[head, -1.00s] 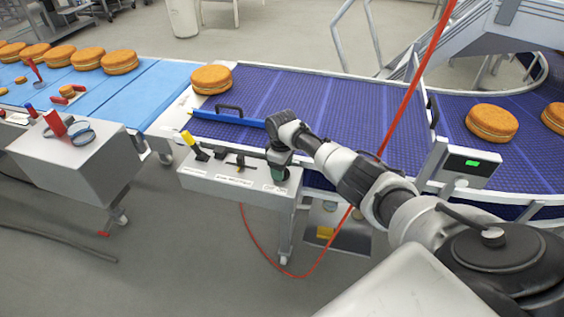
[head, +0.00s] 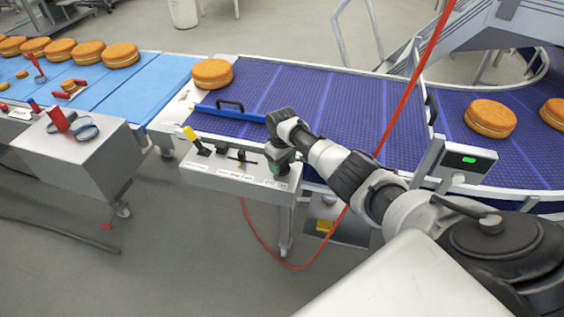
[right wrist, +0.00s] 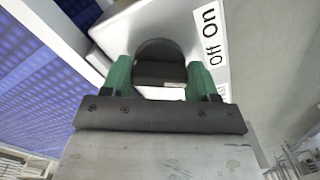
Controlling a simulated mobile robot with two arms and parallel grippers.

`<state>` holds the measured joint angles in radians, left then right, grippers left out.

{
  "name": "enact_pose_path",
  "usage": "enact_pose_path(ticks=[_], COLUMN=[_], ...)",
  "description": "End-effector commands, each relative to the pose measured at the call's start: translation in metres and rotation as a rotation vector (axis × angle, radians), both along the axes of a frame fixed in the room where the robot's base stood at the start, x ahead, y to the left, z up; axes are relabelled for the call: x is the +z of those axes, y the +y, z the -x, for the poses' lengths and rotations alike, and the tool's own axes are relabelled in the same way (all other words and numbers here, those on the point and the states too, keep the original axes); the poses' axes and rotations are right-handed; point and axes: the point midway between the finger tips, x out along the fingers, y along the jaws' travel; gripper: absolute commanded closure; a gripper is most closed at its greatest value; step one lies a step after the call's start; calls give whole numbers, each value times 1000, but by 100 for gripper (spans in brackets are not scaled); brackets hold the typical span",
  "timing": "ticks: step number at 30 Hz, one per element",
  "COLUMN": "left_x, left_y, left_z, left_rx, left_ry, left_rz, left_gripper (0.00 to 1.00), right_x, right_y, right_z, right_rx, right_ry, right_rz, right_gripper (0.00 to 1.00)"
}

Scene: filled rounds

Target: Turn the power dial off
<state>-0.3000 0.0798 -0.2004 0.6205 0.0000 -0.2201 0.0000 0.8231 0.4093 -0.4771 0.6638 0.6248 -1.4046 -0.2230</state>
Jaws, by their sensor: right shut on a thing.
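The power dial (right wrist: 160,62) is a dark round knob on the white control box (head: 230,178). In the right wrist view it sits between the two green fingers of my right gripper (right wrist: 160,80), beside a label (right wrist: 209,35) reading "Off On". My right gripper (head: 281,164) is shut on the dial at the right end of the box in the head view, where the gripper hides the dial. I cannot tell which word the dial points to. My left gripper is not in view.
The same box carries a yellow-tipped lever (head: 192,137) and a small slider (head: 241,155). A red cable (head: 410,90) crosses the view. A grey cart (head: 80,160) stands left.

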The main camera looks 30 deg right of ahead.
Motion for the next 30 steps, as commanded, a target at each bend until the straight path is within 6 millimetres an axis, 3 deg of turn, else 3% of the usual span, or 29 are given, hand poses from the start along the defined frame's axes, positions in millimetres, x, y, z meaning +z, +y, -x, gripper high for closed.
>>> enact_pose_path(ticks=[5,6,10,20,23,30], left_x=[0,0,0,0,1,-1], left_y=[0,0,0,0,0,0], left_z=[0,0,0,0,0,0], left_rx=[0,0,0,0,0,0], left_ry=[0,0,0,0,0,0], left_rz=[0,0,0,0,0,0], left_gripper=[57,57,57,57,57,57], right_x=[2,2,1,4,14,60], right_y=[-1,-1,-1,0,0,-1], right_z=[-2,-2,-1,-1,-1,-1], right_rx=[-4,-4,-3,-1,0,1], right_ry=[-5,-6,-4,-3,-5,-6], right_rz=[0,0,0,-1,-1,1], right_gripper=[64,36,16,15,15,15])
